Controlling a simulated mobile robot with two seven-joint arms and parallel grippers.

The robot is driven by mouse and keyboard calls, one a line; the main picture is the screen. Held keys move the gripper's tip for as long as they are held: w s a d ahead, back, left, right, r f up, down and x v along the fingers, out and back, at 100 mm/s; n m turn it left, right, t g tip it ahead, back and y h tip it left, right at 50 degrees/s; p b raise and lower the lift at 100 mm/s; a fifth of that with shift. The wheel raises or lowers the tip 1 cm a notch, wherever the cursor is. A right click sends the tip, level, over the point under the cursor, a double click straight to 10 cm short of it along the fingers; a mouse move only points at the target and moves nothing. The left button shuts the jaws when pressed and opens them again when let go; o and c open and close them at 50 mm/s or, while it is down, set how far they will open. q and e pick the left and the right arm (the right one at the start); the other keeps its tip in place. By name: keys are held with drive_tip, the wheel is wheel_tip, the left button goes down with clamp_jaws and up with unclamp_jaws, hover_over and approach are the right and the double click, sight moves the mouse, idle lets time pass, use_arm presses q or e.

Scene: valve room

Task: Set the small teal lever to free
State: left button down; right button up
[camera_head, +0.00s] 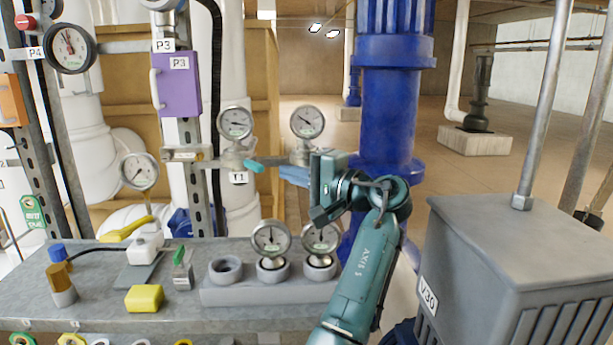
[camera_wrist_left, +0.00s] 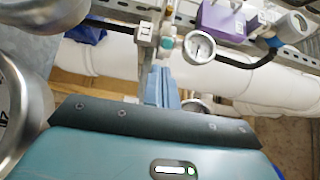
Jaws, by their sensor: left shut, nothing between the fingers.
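The small teal lever (camera_head: 253,165) sits on a pipe fitting just above the T1 label (camera_head: 238,178), below a round gauge. It points right and slightly down, toward my gripper. My left gripper (camera_head: 283,171) is just right of the lever, its light-blue fingers shut and empty, with a small gap between them and the lever. In the left wrist view the closed fingers (camera_wrist_left: 161,72) point at the pipe, and the teal lever (camera_wrist_left: 168,43) shows as a small round end just beyond their tips. No free or other setting mark is readable. My right gripper is not in view.
Two gauges (camera_head: 235,122) (camera_head: 308,121) stand above the pipe. A grey bench (camera_head: 100,307) below holds a yellow block (camera_head: 145,298) and gauges in sockets. A purple P3 box (camera_head: 178,84) hangs at left. A thick blue pipe (camera_head: 390,110) rises behind my arm.

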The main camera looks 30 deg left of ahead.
sight(254, 166)
use_arm(q)
drive_tip(key=a, duration=0.4)
drive_tip(key=shift+w+a, duration=0.2)
drive_tip(key=shift+w, duration=0.2)
